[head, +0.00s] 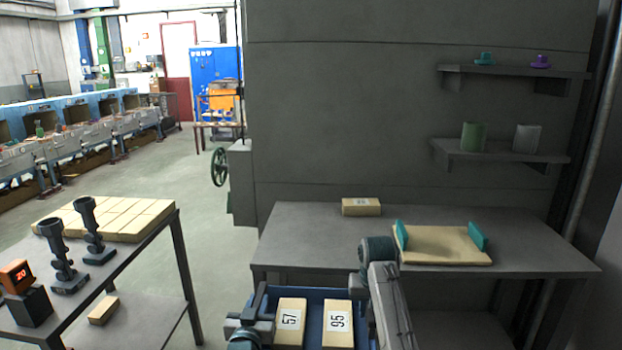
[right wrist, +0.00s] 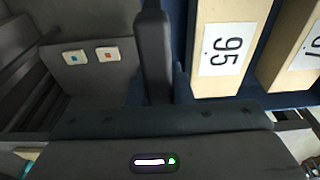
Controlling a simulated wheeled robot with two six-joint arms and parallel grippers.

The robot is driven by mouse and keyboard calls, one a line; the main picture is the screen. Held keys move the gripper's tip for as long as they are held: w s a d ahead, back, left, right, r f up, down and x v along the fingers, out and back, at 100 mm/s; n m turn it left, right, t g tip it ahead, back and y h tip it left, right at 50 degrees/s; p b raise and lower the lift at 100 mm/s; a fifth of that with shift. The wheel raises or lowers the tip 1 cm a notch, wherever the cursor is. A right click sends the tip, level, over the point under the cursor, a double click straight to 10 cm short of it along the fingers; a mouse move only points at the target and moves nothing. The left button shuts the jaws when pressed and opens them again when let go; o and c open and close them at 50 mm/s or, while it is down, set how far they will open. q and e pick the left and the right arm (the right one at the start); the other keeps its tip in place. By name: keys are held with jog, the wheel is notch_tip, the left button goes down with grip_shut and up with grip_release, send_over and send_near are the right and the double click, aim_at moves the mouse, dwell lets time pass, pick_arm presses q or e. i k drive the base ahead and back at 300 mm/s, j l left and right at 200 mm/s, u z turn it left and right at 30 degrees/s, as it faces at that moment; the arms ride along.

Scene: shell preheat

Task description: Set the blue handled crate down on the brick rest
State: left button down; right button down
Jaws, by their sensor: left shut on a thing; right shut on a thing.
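The blue crate (head: 314,294) is at the bottom middle of the head view, cut off by the lower edge. Two tan blocks stand in it, labelled 57 (head: 290,319) and 95 (head: 339,320). My left gripper (head: 262,316) is shut at the crate's left side. My right gripper (head: 364,288) is shut at its right side, mostly hidden by my arm. The right wrist view shows a finger beside the crate wall, with block 95 (right wrist: 222,62) inside. A flat layer of tan bricks (head: 105,218) lies on the left table, apart from the crate; I take it as the brick rest.
On the left table, two dark stands (head: 62,258) and an orange block marked 20 (head: 17,276) are in front of the bricks. The grey bench (head: 300,237) ahead holds a tan block (head: 361,207) and a tan tray with teal ends (head: 440,246). Floor shows between table and bench.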

aim_at(105, 212)
jog(key=u, duration=1.9)
jog(key=i+u, duration=0.15)
jog(key=u, duration=0.15)
jog(key=i+j+u, duration=0.1)
jog(key=u, duration=0.2)
jog(key=i+u, duration=0.2)
jog(key=i, duration=0.75)
jog(key=i+l+u, duration=0.15)
jog(key=i, duration=0.8)
jog(key=i+j, duration=0.1)
jog(key=i, duration=1.7)
